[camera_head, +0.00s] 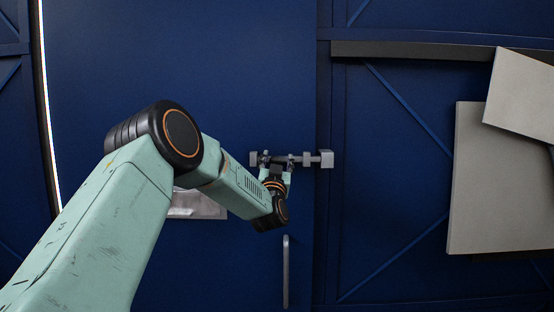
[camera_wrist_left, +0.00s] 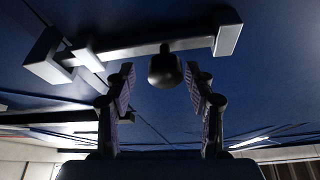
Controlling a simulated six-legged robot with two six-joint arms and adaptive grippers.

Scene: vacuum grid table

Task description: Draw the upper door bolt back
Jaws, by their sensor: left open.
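The upper door bolt (camera_head: 309,158) is a grey horizontal bar on the blue door. It crosses the door's right edge, with a block at each end. In the left wrist view the bolt bar (camera_wrist_left: 125,50) runs across the top, and its dark round knob (camera_wrist_left: 165,68) stands out from it. My left gripper (camera_head: 277,161) is in front of the bolt, open. In the left wrist view its two fingers (camera_wrist_left: 160,82) lie on either side of the knob, with gaps visible; I cannot tell how deep the knob sits between them. My right gripper is not in view.
The blue door (camera_head: 250,60) fills the middle. A vertical grey handle (camera_head: 286,270) is below the bolt. A pale plate (camera_head: 200,205) is partly hidden behind my left arm. Pale panels (camera_head: 490,190) are on the right, and a dark horizontal rail (camera_head: 420,50) is at upper right.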

